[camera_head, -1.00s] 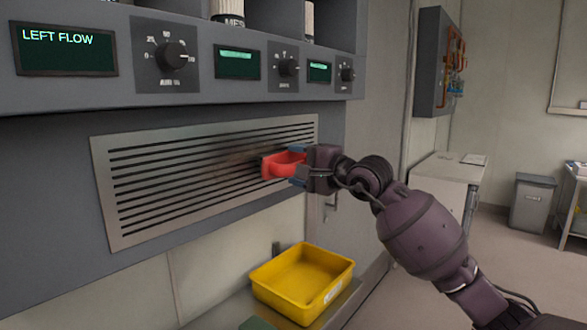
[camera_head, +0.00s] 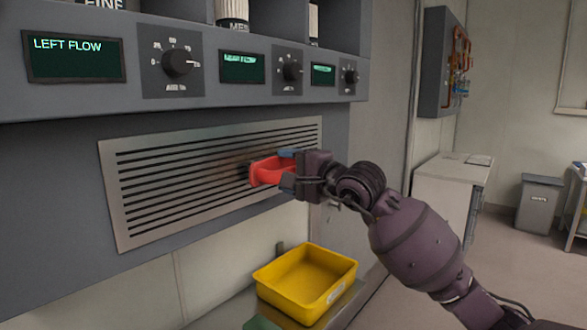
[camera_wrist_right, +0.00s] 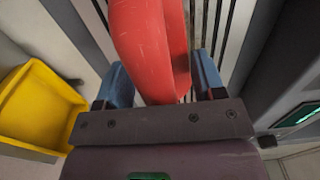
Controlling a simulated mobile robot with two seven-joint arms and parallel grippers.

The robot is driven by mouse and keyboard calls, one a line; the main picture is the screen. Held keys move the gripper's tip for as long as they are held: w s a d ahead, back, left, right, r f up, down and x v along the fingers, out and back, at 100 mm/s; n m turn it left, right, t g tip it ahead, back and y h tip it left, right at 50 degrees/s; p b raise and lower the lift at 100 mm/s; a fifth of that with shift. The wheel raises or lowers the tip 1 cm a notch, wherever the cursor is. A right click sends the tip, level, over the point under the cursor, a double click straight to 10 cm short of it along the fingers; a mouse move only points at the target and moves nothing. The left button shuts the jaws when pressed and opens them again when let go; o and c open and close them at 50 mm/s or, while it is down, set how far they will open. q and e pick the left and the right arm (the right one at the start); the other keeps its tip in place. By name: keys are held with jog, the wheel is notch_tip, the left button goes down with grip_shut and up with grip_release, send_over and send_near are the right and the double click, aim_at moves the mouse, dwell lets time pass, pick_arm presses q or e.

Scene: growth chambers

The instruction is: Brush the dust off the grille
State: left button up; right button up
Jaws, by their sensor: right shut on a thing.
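The grille (camera_head: 160,190) is a slotted metal panel on the grey cabinet front, below the row of displays. A brownish smear of dust (camera_head: 232,160) shows on its middle to right part. My right gripper (camera_head: 286,173) is shut on the red handle of a brush (camera_head: 266,171), held against or very close to the grille's right half. Dark bristles seem to show at its left end, but contact is hard to tell. In the right wrist view the red brush handle (camera_wrist_right: 150,45) sits between the blue fingertips, with the grille slots behind. My left gripper is not in view.
A yellow bin (camera_head: 305,284) stands on a ledge below the grille's right end. Knobs (camera_head: 178,63) and displays (camera_head: 75,58) line the panel above. A white cabinet (camera_head: 447,200) and a grey waste bin (camera_head: 537,203) stand at the right.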

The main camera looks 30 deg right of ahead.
aim_at(275, 179)
jog(key=shift+s+a, duration=0.35)
jog(key=shift+a, duration=0.55)
jog(key=shift+s+a, duration=0.3)
jog(key=shift+a, duration=0.65)
jog(key=shift+s+a, duration=0.35)
jog(key=shift+a, duration=0.55)
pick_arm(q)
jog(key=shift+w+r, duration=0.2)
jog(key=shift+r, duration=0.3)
pick_arm(e)
jog(key=shift+a, duration=0.1)
pick_arm(q)
jog(key=shift+p, duration=0.3)
pick_arm(e)
jog(key=shift+s+a, duration=0.1)
jog(key=shift+a, duration=0.05)
